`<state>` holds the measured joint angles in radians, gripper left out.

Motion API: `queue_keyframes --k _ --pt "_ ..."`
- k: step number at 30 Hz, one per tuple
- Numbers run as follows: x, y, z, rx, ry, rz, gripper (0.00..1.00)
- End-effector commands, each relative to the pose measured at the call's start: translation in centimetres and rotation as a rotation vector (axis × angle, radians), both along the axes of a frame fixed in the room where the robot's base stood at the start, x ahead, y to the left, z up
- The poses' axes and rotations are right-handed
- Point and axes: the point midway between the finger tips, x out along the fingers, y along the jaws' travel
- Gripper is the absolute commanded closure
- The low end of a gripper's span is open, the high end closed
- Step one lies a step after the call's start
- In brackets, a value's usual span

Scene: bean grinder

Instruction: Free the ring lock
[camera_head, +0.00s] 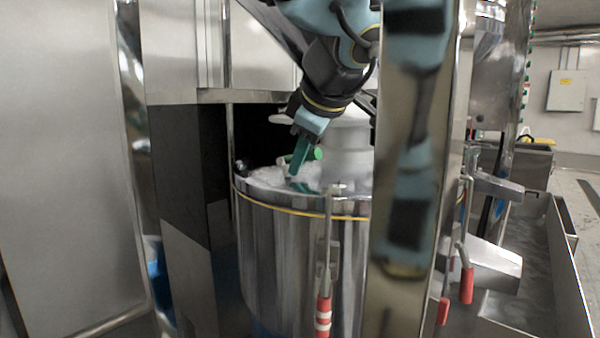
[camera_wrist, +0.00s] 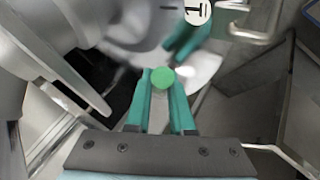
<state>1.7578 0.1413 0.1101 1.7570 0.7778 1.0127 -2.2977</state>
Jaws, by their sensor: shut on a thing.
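My gripper (camera_head: 293,172) reaches down over the top of the shiny steel drum (camera_head: 275,245). In the wrist view its two teal fingers (camera_wrist: 162,92) close on a part with a round, bright green end (camera_wrist: 162,78), which sits between the fingertips. That green end (camera_head: 317,153) also shows in the head view beside the fingers, near the drum's top. I take this part to be the ring lock's handle, but its shaft and the lock are hidden. A grey cylindrical housing (camera_head: 347,155) stands just right of the gripper.
A steel post (camera_head: 405,295) in front hides the drum's right side. A lever with a red and white grip (camera_head: 323,312) hangs at the drum's front. Tall steel cabinets (camera_head: 65,150) stand left.

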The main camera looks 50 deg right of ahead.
Motion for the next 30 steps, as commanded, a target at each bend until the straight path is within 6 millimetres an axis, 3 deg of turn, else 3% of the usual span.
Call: queue_keyframes --k 15,16,21,24,30 --pt "-0.08 0.02 -0.18 0.003 -0.013 -0.001 1.0" --pt "-0.08 0.02 -0.18 0.003 -0.013 -0.001 0.78" --pt "-0.06 0.02 -0.15 0.003 -0.013 -0.001 0.59" --pt "-0.05 0.02 -0.15 0.003 -0.013 -0.001 0.49" --pt "-0.03 0.05 -0.17 0.003 -0.013 0.001 0.49"
